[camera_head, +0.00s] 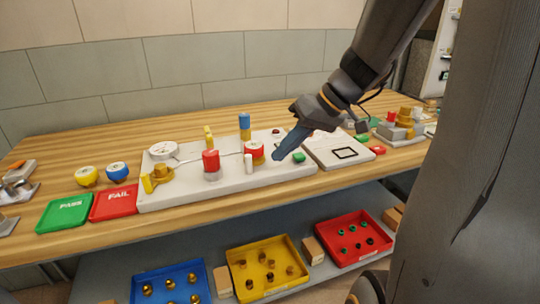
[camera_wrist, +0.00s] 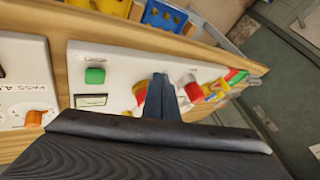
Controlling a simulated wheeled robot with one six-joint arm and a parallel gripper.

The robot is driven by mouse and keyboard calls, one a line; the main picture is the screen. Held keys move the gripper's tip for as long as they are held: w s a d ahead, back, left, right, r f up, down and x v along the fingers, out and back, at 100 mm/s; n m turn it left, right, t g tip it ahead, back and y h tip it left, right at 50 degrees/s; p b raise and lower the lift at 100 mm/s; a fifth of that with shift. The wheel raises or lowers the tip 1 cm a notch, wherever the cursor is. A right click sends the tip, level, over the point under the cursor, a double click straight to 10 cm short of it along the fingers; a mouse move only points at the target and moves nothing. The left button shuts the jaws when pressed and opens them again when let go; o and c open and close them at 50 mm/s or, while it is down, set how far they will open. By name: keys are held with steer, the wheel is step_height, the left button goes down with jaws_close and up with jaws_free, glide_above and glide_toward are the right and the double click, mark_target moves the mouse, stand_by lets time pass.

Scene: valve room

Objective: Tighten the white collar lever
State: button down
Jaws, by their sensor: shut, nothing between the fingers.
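A white board (camera_head: 225,184) lies on the wooden bench and bears several fittings. A short white upright lever (camera_head: 248,164) stands at the front of a collar with a red-and-white top and a yellow base (camera_head: 255,153). I take it for the white collar lever, though it is small in the picture. My gripper (camera_head: 279,156) is shut and empty, pointing down just right of this collar. In the wrist view my shut fingers (camera_wrist: 160,78) cover part of a red-and-yellow fitting (camera_wrist: 140,92). I cannot tell whether they touch anything.
A second white panel (camera_head: 337,150) lies further right.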

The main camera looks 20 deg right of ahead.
steer(key=s+d+r, duration=0.2)
steer(key=s+r, duration=0.2)
steer(key=r, duration=0.2)
steer(key=shift+s+r, duration=0.25)
steer(key=shift+r, duration=0.05)
steer(key=s+a+f+m+g+h, duration=0.1)
steer(key=s+a+f+g+h, duration=0.1)
steer(key=f, duration=0.6)
steer(key=s+a+f+m+g+h+p, duration=0.1)
steer(key=s+a+f+h, duration=0.3)
steer(key=f, duration=0.5)
steer(key=shift+s+a+f+m+g, duration=0.3)
steer(key=shift+s+a+g, duration=0.3)
steer(key=shift+s, duration=0.35)
